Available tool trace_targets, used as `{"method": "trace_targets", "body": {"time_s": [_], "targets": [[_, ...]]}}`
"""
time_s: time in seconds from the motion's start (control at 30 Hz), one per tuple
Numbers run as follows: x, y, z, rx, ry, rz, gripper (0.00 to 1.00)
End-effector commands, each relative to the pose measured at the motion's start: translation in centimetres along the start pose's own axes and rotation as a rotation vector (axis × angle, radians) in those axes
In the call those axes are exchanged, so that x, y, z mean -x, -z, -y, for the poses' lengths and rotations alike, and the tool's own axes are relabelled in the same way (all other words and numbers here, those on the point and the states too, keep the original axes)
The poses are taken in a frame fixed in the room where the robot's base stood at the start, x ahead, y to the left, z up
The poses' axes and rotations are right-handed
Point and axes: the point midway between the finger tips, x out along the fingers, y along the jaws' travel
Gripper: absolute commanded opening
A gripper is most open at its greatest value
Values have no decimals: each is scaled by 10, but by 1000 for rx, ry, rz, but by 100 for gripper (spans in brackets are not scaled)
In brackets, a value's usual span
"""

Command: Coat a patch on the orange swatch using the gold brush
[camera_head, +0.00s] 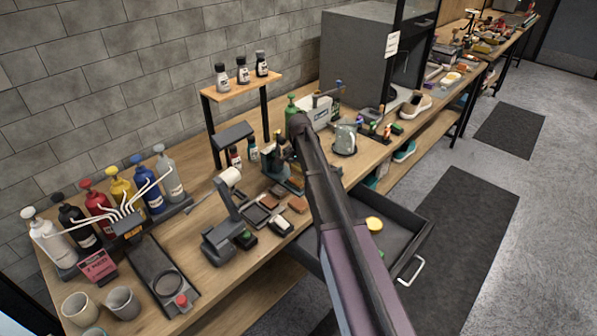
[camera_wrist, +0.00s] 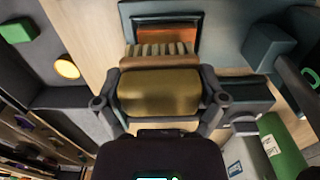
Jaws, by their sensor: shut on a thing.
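The gold brush (camera_wrist: 160,92) is between the fingers of my gripper (camera_wrist: 160,100) in the wrist view, and my gripper is shut on it. Its pale bristles (camera_wrist: 160,49) point away from my gripper. The orange swatch (camera_wrist: 168,33) lies in a dark frame just beyond the bristle tips. The bristles overlap the near part of the frame in the picture; I cannot tell whether they touch the swatch. In the head view my arm crosses the bench, and I cannot make out the gripper, brush or orange swatch clearly there.
An open drawer (camera_head: 408,246) with a yellow round item (camera_head: 374,224) juts from the bench. A green bottle (camera_wrist: 282,146) stands close to my gripper. Paint bottles (camera_head: 122,193), cups (camera_head: 124,302) and a tape dispenser (camera_head: 224,238) stand along the left bench.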

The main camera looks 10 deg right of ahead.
Motion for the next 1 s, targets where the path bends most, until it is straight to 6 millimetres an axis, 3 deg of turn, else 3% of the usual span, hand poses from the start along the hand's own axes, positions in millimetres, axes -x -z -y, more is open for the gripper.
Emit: {"method": "trace_targets", "body": {"time_s": [1.0], "targets": [[-15, -1, 1, 2, 0, 0, 52]]}}
